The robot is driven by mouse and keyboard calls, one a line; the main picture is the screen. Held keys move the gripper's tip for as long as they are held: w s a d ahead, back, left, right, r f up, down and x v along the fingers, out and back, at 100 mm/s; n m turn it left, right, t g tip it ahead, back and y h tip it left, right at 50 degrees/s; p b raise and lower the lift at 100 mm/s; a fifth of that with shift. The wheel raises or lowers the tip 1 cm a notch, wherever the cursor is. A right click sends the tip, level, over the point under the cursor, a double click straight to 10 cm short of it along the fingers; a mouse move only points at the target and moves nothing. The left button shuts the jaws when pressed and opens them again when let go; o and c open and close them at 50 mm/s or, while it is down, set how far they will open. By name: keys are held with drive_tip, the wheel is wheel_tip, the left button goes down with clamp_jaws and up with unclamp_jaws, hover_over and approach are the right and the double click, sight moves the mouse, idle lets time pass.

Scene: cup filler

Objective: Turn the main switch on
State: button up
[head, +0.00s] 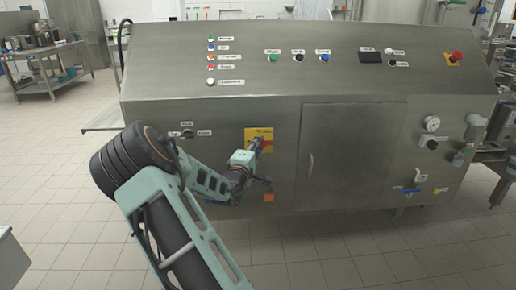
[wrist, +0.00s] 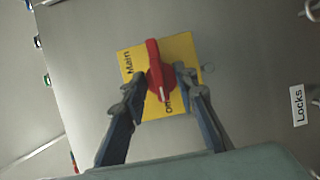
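The main switch is a red rotary knob (wrist: 155,68) on a yellow plate (wrist: 186,47), set in the front of the steel machine. In the wrist view the plate reads "Main" and "Off", and the white mark on the knob's lower end points toward "Off". My gripper (wrist: 160,78) is open, with one finger on each side of the knob. Small gaps seem to show beside the knob; contact cannot be told for sure. In the head view my gripper (head: 258,146) is in front of the yellow plate (head: 250,135) and partly hides it and the red knob.
A small black selector (head: 188,133) is left of the switch. A closed cabinet door with a handle (head: 311,165) is to its right. A "Locks" label (wrist: 298,105) shows in the wrist view. Buttons line the sloped upper panel (head: 240,75). The tiled floor in front is clear.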

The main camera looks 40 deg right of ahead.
drive_tip(key=shift+c, duration=0.7)
clamp_jaws()
